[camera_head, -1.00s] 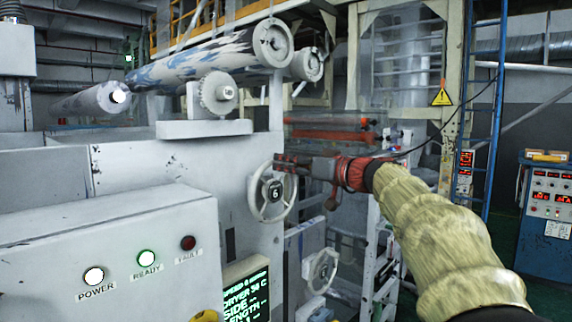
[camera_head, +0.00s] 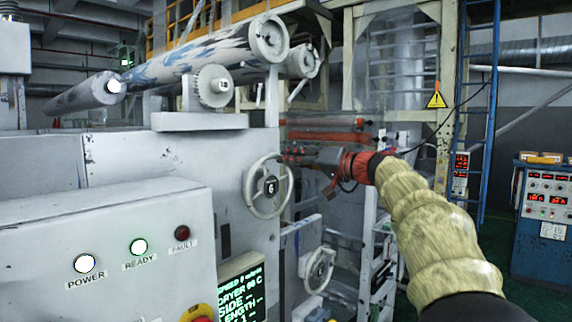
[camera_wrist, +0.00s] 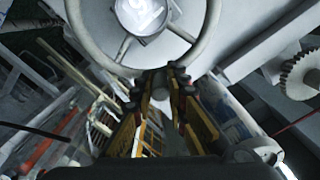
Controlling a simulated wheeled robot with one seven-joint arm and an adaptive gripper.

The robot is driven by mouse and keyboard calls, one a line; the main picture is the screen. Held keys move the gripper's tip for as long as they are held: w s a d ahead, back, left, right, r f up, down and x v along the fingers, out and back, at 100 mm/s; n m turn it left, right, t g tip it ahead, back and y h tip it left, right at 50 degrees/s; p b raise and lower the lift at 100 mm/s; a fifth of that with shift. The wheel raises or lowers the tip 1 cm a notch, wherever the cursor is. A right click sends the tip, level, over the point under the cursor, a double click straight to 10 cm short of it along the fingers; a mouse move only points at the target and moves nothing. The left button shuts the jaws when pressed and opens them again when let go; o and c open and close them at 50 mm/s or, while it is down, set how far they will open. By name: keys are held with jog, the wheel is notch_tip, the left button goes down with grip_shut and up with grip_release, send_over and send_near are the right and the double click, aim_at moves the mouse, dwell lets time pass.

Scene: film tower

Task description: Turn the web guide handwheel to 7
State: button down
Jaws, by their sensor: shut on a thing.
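A white handwheel (camera_head: 269,186) stands upright on the side of the grey machine; its dark hub dial reads 6, and the small label above it is unreadable. In the wrist view the handwheel (camera_wrist: 185,62) fills the top, with its pale hub window tilted and blurred. My gripper (camera_head: 284,158) reaches in from the right to the upper right of the rim. In the wrist view its two dark-tipped fingers (camera_wrist: 162,82) are shut on the handwheel at the rim, around a grey knob-like part. The exact contact is partly hidden.
A second, lower handwheel (camera_head: 319,270) stands just below and right. A control box (camera_head: 110,240) with lit POWER and READY lamps is at front left, beside a green-text display (camera_head: 242,290). A toothed gear (camera_head: 214,86) and rollers (camera_head: 205,55) are above.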

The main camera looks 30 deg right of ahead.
jog(key=shift+w+d+f+m+b, duration=0.2)
jog(key=shift+d+f+m, duration=0.4)
jog(key=shift+m, duration=0.5)
jog(key=shift+w+d+f+m+b, duration=0.2)
jog(key=shift+d+f+m, duration=0.35)
jog(key=shift+m, duration=0.55)
jog(key=shift+w+d+f+m+b, duration=0.2)
jog(key=shift+d+f+m, duration=0.4)
jog(key=shift+m, duration=0.5)
jog(key=c, duration=1.8)
grip_release()
jog(key=shift+o, duration=0.3)
jog(key=v, duration=1.2)
jog(key=shift+w, duration=0.1)
